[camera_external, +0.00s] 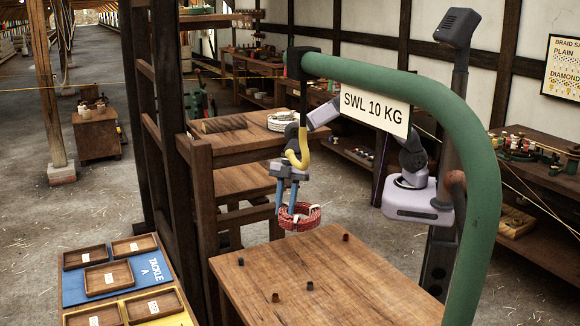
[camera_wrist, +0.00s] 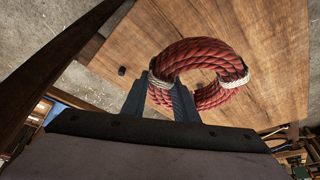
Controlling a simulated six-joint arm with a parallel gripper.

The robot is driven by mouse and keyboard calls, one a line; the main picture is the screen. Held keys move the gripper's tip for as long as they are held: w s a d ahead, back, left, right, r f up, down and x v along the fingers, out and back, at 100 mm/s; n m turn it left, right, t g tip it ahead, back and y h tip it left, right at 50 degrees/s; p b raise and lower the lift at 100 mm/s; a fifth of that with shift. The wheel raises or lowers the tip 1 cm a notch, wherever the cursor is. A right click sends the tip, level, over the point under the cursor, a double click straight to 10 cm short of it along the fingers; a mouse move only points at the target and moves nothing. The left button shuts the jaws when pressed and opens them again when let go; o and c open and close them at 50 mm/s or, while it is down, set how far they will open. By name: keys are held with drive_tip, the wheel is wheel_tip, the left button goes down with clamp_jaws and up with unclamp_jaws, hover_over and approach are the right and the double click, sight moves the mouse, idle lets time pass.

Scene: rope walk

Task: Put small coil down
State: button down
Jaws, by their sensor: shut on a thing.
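The small coil (camera_external: 307,217) is a ring of red rope with pale bindings. It also shows large in the wrist view (camera_wrist: 205,50). My gripper (camera_external: 287,208) is shut on one side of the coil and holds it in the air near the far left edge of the wooden table (camera_external: 340,268). In the wrist view, my gripper's two dark blue fingers (camera_wrist: 162,98) reach the near side of the coil, with part of the rope between them. The fingers hide some of that part.
Small dark pegs or caps (camera_external: 275,297) stand on the table, which otherwise has clear wood. A green curved pipe with a sign reading SWL 10 KG (camera_external: 374,107) arches over the right side. A blue board (camera_external: 90,283) with small wooden trays lies at lower left. A dark wooden post stands left of the table.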

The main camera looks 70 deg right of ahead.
drive_tip(key=shift+s+d+f+n+g+b, duration=0.15)
drive_tip(key=shift+s+f+n, duration=0.1)
drive_tip(key=shift+f, duration=0.3)
drive_tip(key=shift+s+d+f+n+g+b, duration=0.15)
drive_tip(key=shift+f+n, duration=0.15)
drive_tip(key=shift+f, duration=0.25)
drive_tip(key=shift+s+d+f+n+b, duration=0.15)
drive_tip(key=shift+s+f+n, duration=0.1)
drive_tip(key=shift+f, duration=0.3)
drive_tip(key=shift+a+f+p, duration=0.1)
drive_tip(key=shift+f+p, duration=0.7)
drive_tip(key=shift+f, duration=4.2)
drive_tip(key=shift+f, duration=0.1)
drive_tip(key=c, duration=1.4)
unclamp_jaws()
drive_tip(key=shift+d+r+b, duration=0.2)
drive_tip(key=shift+r+b, duration=0.1)
drive_tip(key=shift+r, duration=1.35)
drive_tip(key=shift+d+r+b, duration=0.2)
drive_tip(key=shift+r+b, duration=0.05)
drive_tip(key=shift+r, duration=1.45)
drive_tip(key=shift+d+r+b, duration=0.2)
drive_tip(key=shift+r+b, duration=0.1)
drive_tip(key=shift+r, duration=1.35)
